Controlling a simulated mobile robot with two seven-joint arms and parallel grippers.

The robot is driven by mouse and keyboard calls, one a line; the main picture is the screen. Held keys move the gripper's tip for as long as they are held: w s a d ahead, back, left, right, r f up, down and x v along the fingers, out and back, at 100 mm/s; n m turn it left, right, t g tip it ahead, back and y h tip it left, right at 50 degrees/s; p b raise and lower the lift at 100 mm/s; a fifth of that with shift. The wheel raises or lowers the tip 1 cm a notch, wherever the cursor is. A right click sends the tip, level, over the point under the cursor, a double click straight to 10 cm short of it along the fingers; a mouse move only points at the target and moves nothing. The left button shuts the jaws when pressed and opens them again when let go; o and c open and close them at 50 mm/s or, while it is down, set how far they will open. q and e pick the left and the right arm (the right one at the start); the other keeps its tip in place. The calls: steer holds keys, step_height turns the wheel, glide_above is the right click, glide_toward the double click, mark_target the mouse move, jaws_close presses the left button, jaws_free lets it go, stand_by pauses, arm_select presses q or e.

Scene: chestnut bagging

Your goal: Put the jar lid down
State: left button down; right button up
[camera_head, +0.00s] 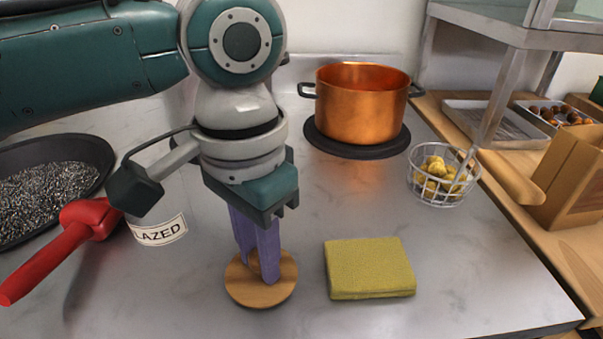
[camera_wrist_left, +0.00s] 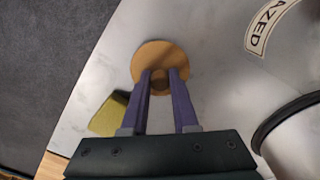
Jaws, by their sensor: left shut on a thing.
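The jar lid (camera_head: 284,291) is a round wooden disc with a small knob, low over or on the grey metal counter; I cannot tell whether it touches. My left gripper (camera_head: 262,272) points down with its purple fingers shut on the lid's knob. The left wrist view shows the lid (camera_wrist_left: 150,52) beyond the fingertips, with the gripper (camera_wrist_left: 161,76) around the knob. The jar with the "GLAZED" label (camera_head: 160,231) stands to the left, partly hidden by my arm. My right gripper is not in view.
A yellow-green folded cloth (camera_head: 369,267) lies right of the lid. A copper pot (camera_head: 362,105) stands behind, with a wire basket (camera_head: 440,186) of yellow pieces to its right. A dark pan (camera_head: 92,150) and red handle (camera_head: 45,260) are at left.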

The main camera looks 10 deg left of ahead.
arm_select(q)
steer(key=c, duration=0.7)
jaws_free()
steer(key=shift+f, duration=0.1)
